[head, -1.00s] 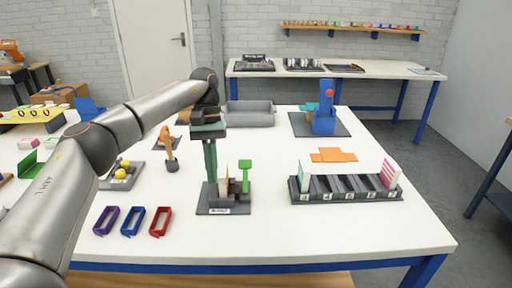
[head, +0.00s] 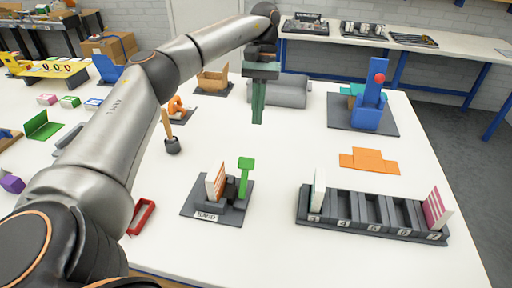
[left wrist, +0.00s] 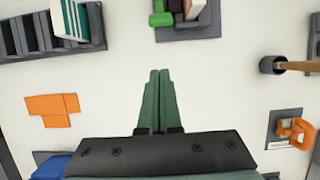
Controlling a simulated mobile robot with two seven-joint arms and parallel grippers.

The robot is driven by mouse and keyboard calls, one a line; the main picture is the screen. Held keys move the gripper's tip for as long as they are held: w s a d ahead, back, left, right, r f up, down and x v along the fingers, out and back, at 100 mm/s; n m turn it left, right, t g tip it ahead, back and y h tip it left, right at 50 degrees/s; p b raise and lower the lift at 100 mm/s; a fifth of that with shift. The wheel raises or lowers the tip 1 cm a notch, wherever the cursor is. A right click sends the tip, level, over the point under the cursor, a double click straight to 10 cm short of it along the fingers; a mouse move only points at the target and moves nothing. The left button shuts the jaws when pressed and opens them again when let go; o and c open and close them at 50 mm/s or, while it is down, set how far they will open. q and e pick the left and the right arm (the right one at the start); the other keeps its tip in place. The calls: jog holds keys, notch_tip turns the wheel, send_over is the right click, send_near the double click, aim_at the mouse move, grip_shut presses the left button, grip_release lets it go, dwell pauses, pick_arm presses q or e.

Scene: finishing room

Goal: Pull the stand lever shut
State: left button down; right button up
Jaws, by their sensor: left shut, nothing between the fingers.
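The stand (head: 232,211) is a small dark block on a flat base with a label on its front, on the white table. An orange-and-white card leans upright in it. Its green lever (head: 245,177) rises upright at the right side with a wide block on top. In the left wrist view the lever (left wrist: 160,17) shows at the top edge, beyond the fingertips and apart from them. My left gripper (head: 258,121) has green fingers pointing down. It is shut and empty, behind the lever and apart from it. My right gripper is not in view.
A numbered slotted rack (head: 372,227) with cards stands right of the stand. An orange flat piece (head: 369,161) and a blue fixture (head: 367,115) lie behind it. A dark cup (head: 172,146) with a wooden handle and a red frame (head: 141,217) are to the left.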

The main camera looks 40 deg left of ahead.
aim_at(244, 178)
pick_arm(q)
jog(key=shift+s+f, duration=0.1)
jog(key=b+x, duration=0.3)
jog(key=x, duration=0.7)
jog(key=shift+f, duration=0.1)
jog(key=shift+s+d+r+p, duration=0.15)
jog(key=shift+s+d+r, duration=0.1)
jog(key=shift+s+r, duration=0.3)
jog(key=shift+s+d+r+p, duration=0.15)
jog(key=shift+s+d+r, duration=0.2)
jog(key=shift+r, duration=0.35)
jog(key=shift+s+d+r, duration=0.1)
jog(key=shift+s+r, duration=0.15)
jog(key=shift+s, duration=0.05)
jog(key=shift+d, duration=0.1)
